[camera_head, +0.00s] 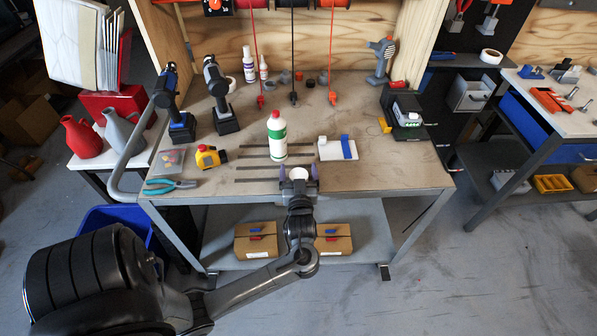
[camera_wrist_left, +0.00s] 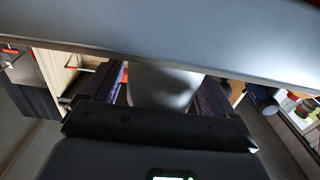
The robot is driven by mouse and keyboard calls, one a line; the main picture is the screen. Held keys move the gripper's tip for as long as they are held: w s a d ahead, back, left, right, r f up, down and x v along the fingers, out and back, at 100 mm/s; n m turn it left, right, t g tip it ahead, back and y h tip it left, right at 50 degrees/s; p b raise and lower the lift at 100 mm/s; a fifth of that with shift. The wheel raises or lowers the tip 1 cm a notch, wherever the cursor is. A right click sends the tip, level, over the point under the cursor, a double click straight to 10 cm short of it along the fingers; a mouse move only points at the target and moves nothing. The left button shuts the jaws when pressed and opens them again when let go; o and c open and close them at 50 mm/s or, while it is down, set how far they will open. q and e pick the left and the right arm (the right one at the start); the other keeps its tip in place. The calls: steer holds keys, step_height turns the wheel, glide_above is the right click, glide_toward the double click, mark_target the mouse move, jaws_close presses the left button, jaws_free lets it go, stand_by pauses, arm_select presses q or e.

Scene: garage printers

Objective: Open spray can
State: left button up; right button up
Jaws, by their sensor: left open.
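No thing is clearly marked as a spray can. The nearest likeness is a white bottle with a green label and red cap (camera_head: 277,140), upright near the middle of the workbench, its cap on. My left gripper (camera_head: 299,177) is at the bench's front edge, nearer than the bottle and slightly right of it. Its purple-tipped fingers are open, and a pale rounded thing (camera_head: 299,173) shows between them. A pale grey rounded shape also shows between the fingers in the left wrist view (camera_wrist_left: 163,85); I cannot tell what it is. My right gripper is not in view.
Small white bottles (camera_head: 249,66) stand at the back. A grey bar (camera_wrist_left: 180,40) crosses the left wrist view.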

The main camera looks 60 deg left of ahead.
arm_select(q)
steer(key=shift+s+d+r, duration=0.2)
steer(key=shift+d, duration=0.25)
steer(key=p+v, duration=0.2)
steer(key=v, duration=0.8)
steer(key=w+d+f+m+t+h, duration=0.1)
steer(key=d+f+m+h, duration=0.1)
steer(key=d+m+h, duration=0.35)
steer(key=w+d+f+m+t+h, duration=0.1)
steer(key=d+f+m+h, duration=0.2)
steer(key=d+h, duration=0.45)
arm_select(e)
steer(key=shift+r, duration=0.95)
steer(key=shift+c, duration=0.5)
arm_select(q)
steer(key=s+d+m+g+h, duration=0.1)
steer(key=s+d+m+g, duration=0.1)
steer(key=s, duration=0.4)
steer(key=s+d+m+g+h, duration=0.2)
steer(key=s+d+m+g, duration=0.1)
steer(key=s, duration=0.3)
steer(key=shift+s+d+f+m+g, duration=0.2)
steer(key=shift+d+f+m+g, duration=0.1)
steer(key=shift+m+g, duration=0.4)
